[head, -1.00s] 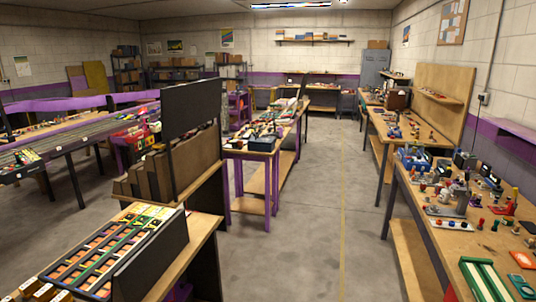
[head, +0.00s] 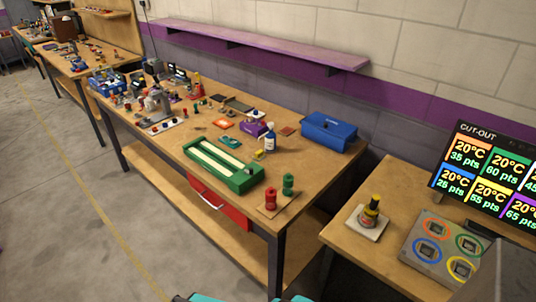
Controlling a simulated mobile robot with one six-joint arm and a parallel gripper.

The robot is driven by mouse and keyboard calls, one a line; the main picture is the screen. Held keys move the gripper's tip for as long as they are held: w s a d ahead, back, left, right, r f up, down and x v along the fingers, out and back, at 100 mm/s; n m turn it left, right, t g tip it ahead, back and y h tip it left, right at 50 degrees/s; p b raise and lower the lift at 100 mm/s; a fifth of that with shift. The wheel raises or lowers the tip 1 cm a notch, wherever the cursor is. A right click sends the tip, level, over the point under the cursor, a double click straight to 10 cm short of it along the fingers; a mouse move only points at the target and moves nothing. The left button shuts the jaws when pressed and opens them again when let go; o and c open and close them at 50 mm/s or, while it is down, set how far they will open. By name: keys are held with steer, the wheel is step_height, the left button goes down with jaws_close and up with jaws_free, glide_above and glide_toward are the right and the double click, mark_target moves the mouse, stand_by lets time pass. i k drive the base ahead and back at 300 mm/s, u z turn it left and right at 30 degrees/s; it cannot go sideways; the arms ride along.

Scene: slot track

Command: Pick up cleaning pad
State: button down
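I cannot tell for certain which item is the cleaning pad. Several small flat pieces lie on the long wooden workbench (head: 318,165): an orange one (head: 222,124), a teal one (head: 229,142) and a small reddish-brown one (head: 287,131). They lie behind and beside a green tray with pale strips (head: 243,181).
A blue box (head: 329,132), a white-and-blue bottle (head: 270,137) and red and green posts on a small board (head: 264,208) stand on the workbench. A control box with coloured rings (head: 444,249) and a screen (head: 490,170) are at the right. The floor (head: 75,215) at left is clear.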

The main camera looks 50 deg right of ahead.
mark_target(260, 155)
steer(key=z, duration=4.15)
steer(key=i, duration=0.1)
steer(key=u, duration=3.05)
